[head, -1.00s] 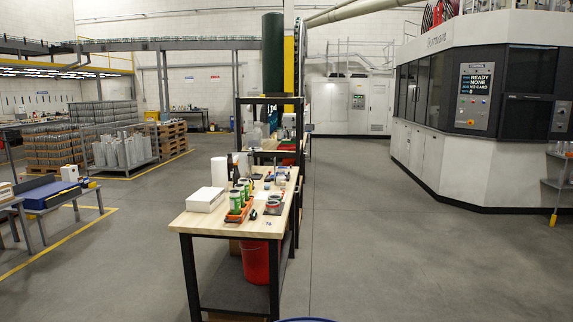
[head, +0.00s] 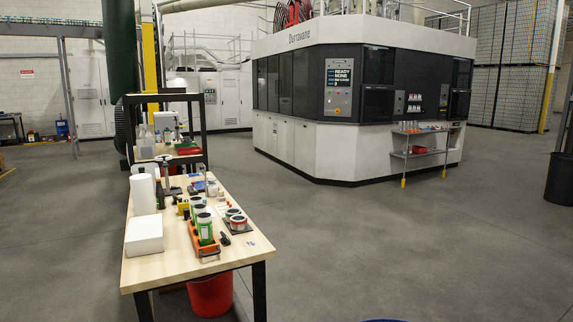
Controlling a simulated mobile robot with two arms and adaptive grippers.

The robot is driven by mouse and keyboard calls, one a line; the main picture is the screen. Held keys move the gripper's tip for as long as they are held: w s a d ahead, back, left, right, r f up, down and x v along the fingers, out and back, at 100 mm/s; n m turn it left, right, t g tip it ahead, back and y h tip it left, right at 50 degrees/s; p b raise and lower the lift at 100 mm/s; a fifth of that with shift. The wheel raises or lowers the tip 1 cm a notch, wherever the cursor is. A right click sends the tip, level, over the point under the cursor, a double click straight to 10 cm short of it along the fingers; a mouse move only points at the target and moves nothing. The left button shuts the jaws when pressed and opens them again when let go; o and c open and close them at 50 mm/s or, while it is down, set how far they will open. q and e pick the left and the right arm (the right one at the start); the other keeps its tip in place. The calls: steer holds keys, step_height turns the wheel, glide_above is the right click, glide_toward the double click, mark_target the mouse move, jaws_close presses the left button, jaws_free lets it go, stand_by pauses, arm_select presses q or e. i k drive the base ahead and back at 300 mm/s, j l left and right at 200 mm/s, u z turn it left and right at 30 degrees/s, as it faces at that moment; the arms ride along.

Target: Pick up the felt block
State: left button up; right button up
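I cannot pick out a felt block with certainty in the head view. The wooden workbench (head: 155,268) stands at the lower left with many small items on it. A white box (head: 144,234) lies on its left side. An orange tray (head: 207,250) holds several green cans (head: 205,228). Small round tins (head: 238,223) sit on a dark pad to the right of the tray. Several small items toward the back of the bench are too small to tell apart. Neither of my grippers is in view.
A large white and black printing machine (head: 300,148) stands across the back. A small shelf cart (head: 424,151) stands at its right. A red bucket (head: 211,296) sits under the bench. A dark bin (head: 560,180) is at the far right.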

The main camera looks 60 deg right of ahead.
mark_target(221, 197)
steer(key=i+l+z, duration=0.4)
steer(key=i+z, duration=0.85)
steer(key=i+j+z, duration=0.2)
steer(key=i+z, duration=0.2)
steer(key=i, duration=0.1)
